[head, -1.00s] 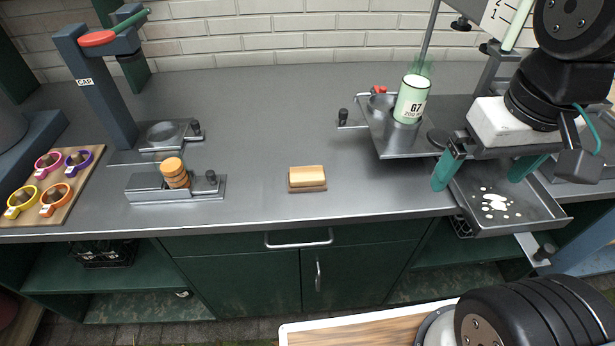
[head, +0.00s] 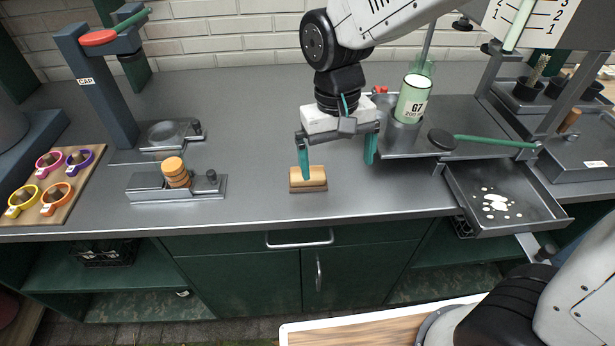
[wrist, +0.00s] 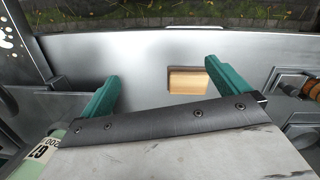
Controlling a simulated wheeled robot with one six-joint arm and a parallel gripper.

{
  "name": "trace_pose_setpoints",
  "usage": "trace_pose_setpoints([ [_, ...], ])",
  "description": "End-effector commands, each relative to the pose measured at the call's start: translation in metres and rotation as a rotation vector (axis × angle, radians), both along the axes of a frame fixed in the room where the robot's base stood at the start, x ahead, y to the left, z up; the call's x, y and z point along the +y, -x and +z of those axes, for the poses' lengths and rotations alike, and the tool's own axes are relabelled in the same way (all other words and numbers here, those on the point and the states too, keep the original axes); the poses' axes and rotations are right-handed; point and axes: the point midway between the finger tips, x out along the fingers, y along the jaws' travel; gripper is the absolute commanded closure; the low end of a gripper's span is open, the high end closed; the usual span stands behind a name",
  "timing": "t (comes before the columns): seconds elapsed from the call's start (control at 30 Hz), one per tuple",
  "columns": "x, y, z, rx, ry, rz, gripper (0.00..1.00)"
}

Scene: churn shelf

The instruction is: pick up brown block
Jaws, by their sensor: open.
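The brown block (head: 308,180) lies on the grey counter, near its front edge and left of the drip tray. It looks like a light tan slab on a darker brown base. My gripper (head: 338,168) is open and empty, with two teal fingers pointing down. In the head view its left finger overlaps the block's top edge, and the right finger is to the right of the block. In the wrist view the block (wrist: 188,81) shows between the finger tips, closer to the right-hand finger. I see no contact.
A green-white cup (head: 412,98) stands in a metal holder right of my gripper. A tray with white spots (head: 520,208) sits farther right. The counter between that stand and the block is clear.

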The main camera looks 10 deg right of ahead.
Motion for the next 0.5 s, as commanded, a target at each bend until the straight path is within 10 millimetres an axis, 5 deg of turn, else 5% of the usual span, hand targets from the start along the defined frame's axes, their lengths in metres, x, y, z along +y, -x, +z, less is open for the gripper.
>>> trace_pose_setpoints([
  [0.1,0.031,-0.026,-0.019,-0.029,-0.003,-0.056,0.00],
  [0.2,0.044,-0.051,-0.014,-0.103,-0.038,-0.157,0.00],
  [0.5,0.044,-0.053,-0.039,-0.116,-0.042,-0.209,0.00],
])
